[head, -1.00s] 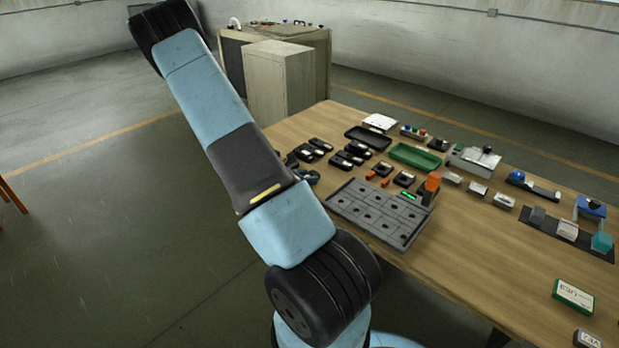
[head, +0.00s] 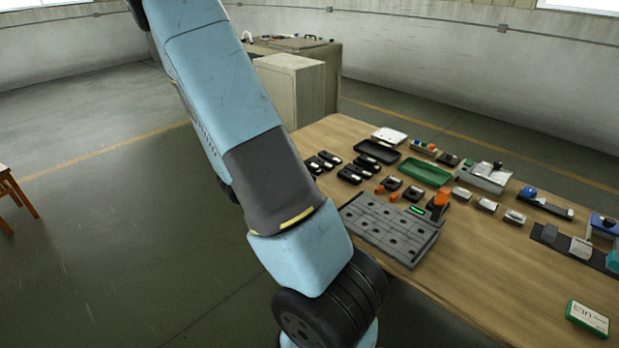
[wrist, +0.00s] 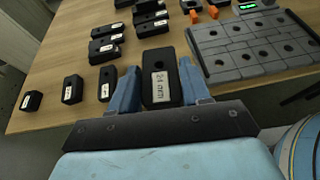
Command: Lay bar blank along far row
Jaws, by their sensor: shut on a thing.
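In the wrist view my gripper (wrist: 160,88) is shut on a black block (wrist: 160,72) with a white label that seems to read 24 mm. The block sits between the two blue fingers, over or on the wooden table; I cannot tell whether it touches the top. I cannot tell for sure that it is the bar blank. A grey plate (wrist: 252,48) with two rows of square cells, most with a dark hole, lies to the right. It also shows in the head view (head: 392,232). My gripper is out of sight in the head view.
Smaller black blocks (wrist: 72,90) stand left of my gripper, with more black labelled pieces (wrist: 104,48) behind. Orange pieces (head: 386,187) and a green tray (head: 425,172) lie beyond the plate. The table's near right part (head: 500,275) is mostly clear.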

